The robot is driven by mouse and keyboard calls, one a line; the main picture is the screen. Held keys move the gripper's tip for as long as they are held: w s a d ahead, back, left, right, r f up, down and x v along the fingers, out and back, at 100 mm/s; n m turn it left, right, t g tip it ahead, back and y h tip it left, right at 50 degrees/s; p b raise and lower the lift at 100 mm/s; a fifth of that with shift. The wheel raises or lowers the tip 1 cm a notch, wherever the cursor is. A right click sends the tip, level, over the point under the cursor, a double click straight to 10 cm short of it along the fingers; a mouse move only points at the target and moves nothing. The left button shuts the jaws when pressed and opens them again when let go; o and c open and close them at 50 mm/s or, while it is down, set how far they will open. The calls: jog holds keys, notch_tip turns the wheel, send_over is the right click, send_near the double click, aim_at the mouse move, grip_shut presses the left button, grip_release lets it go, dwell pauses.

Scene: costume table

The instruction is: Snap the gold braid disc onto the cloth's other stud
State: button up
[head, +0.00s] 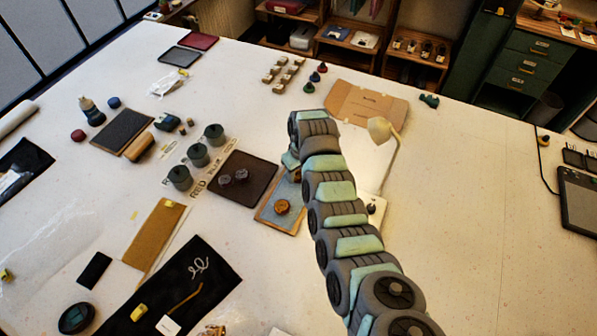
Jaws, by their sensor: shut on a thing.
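A blue-grey cloth (268,214) lies on a tan board near the middle of the table. A round gold-brown disc (282,207) rests on it; I cannot make out its braid. My arm reaches in from the lower right, and its end bends down over the far right part of the board. My gripper (293,168) is just beyond the gold-brown disc in the picture, apart from it. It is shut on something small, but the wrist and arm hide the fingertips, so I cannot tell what. The cloth's right part and any bare stud are hidden behind my arm.
A dark brown tray (246,178) with two dark knobs sits left of the board. Several green-grey pots (198,155) stand beyond its left side. A brown folder (366,104) lies behind. The right of the table is mostly clear.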

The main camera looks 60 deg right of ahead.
aim_at(299, 175)
jog(key=shift+f+b, duration=0.3)
jog(key=shift+f, duration=0.35)
dwell(0.9)
jog(key=o, duration=1.8)
jog(key=shift+r, duration=0.1)
jog(key=shift+r+p, duration=1.8)
jog(key=shift+r, duration=2.2)
